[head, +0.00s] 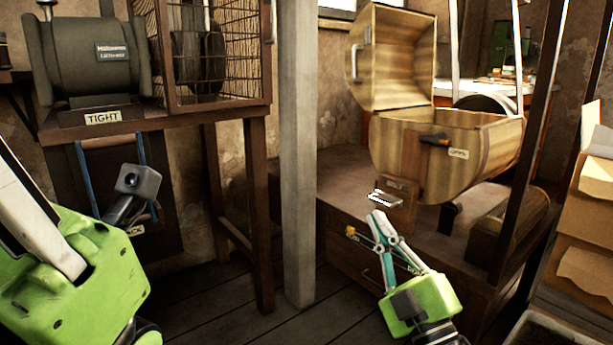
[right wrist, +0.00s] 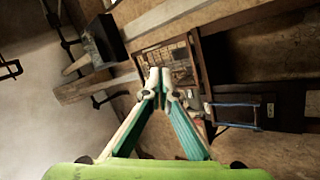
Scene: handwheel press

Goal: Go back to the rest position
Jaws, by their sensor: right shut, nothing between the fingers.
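My right gripper (head: 377,222) is in the lower right middle of the head view. Its green body is below and its slim white and teal fingers point up and left. The fingertips are together with nothing between them, in front of the wooden platform and below the open wooden barrel-shaped chest (head: 455,160). In the right wrist view the same fingers (right wrist: 159,75) meet at their tips and are empty. A large green and white part of my left arm (head: 65,290) fills the lower left of the head view. Its fingertips are not shown.
A dark machine (head: 85,60) and a mesh-sided cage (head: 215,50) stand on a wooden bench marked TIGHT. A grey post (head: 298,150) rises between the bench and platform. Cardboard boxes (head: 585,220) stand at the right edge. Plank floor (head: 235,320) lies open at the bottom middle.

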